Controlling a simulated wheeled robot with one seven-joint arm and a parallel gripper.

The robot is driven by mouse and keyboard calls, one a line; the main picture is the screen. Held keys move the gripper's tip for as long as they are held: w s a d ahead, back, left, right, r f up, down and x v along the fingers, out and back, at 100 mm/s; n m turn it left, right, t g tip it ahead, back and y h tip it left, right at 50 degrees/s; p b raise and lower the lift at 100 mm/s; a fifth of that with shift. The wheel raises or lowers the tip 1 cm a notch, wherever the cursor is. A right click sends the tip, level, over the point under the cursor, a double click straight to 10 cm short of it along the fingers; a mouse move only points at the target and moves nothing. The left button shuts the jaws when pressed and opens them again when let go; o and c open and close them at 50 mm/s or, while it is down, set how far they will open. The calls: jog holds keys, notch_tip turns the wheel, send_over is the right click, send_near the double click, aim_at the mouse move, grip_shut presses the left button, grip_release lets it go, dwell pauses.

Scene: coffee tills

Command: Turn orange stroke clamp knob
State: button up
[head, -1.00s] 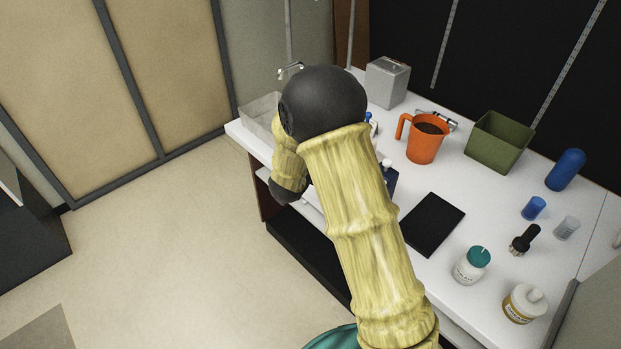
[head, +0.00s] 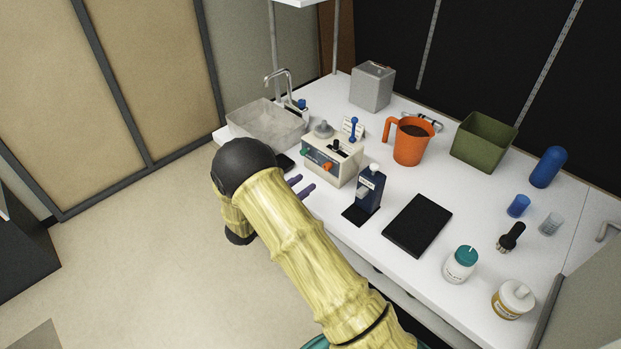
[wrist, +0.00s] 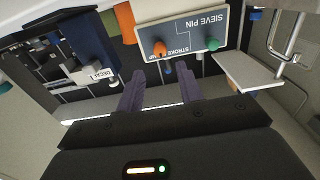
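A cream machine (head: 334,158) with a dark front panel stands on the white counter. An orange knob (head: 326,166) sits on that panel, right of a green knob (head: 305,151). In the wrist view the panel (wrist: 185,32) appears upside down, with "SIEVE PIN" and "STROKE" lettering. There the orange knob (wrist: 158,48) lies beyond the fingertips and the green knob (wrist: 212,44) to its right. My gripper (head: 301,186) has purple fingers, spread apart and empty, in front of the machine. The fingers also show in the wrist view (wrist: 159,77), apart from the orange knob.
A blue dispenser (head: 368,190) stands right of the machine, close to the fingers. A grey basin (head: 266,125) is to its left. An orange jug (head: 410,145), black pad (head: 417,225) and green bin (head: 484,142) are farther right. The floor left of the counter is clear.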

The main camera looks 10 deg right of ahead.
aim_at(325, 169)
jog(key=x, duration=0.8)
jog(key=shift+w+d, duration=0.2)
jog(key=shift+d, duration=0.15)
jog(key=shift+a, duration=0.2)
jog(key=c, duration=0.6)
jog(key=shift+o, duration=0.2)
jog(key=n, duration=0.4)
jog(key=shift+n, duration=0.4)
jog(key=n, duration=0.5)
jog(key=shift+a+n, duration=0.1)
jog(key=shift+n, duration=0.2)
jog(key=n, duration=0.7)
jog(key=o, duration=0.8)
jog(key=shift+n, duration=0.3)
